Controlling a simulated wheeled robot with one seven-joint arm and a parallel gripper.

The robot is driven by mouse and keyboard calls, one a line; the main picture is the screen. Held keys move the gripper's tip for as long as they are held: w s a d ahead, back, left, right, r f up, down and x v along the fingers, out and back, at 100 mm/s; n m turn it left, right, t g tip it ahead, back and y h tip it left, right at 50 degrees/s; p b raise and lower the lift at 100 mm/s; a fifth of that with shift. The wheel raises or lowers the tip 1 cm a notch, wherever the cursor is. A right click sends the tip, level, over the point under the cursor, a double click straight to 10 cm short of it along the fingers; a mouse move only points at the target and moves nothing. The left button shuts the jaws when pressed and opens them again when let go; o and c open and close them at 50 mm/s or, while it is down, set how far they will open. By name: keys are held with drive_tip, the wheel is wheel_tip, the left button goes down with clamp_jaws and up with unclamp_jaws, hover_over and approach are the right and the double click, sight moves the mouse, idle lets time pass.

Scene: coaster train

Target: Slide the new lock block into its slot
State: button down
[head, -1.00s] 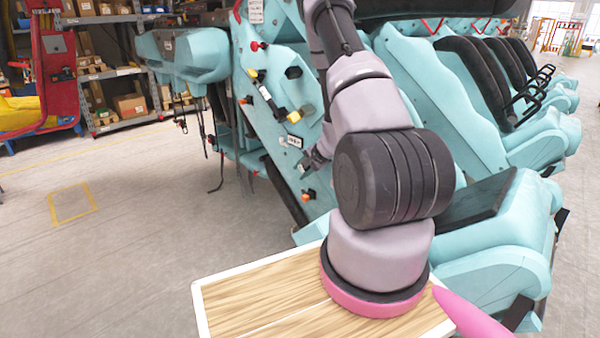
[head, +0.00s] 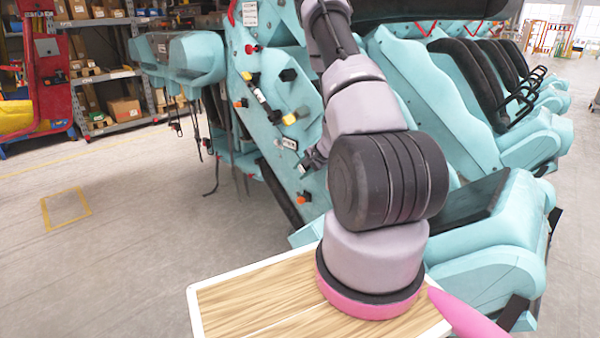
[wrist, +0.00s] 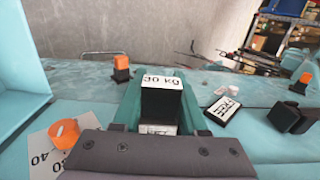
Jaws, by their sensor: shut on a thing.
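My gripper (head: 310,162) is at the sloping teal side panel of the coaster train (head: 262,128), small and partly hidden by my arm in the head view. In the wrist view, a black block with a white "30 KG" label (wrist: 162,100) stands straight ahead of my gripper, which is shut on it. Green-teal surfaces show on both sides of the block. Its lower end is hidden behind my grey wrist, and I cannot tell whether it sits in a slot.
Black blocks (wrist: 286,117) stand at right. The floor (head: 120,180) left of the train is clear.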

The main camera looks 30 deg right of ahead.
drive_tip(key=shift+w+d, duration=0.1)
drive_tip(key=shift+d, duration=0.25)
drive_tip(key=shift+c, duration=1.8)
unclamp_jaws()
drive_tip(key=v, duration=1)
drive_tip(key=shift+s+r, duration=0.25)
drive_tip(key=shift+s, duration=0.05)
drive_tip(key=shift+d, duration=0.15)
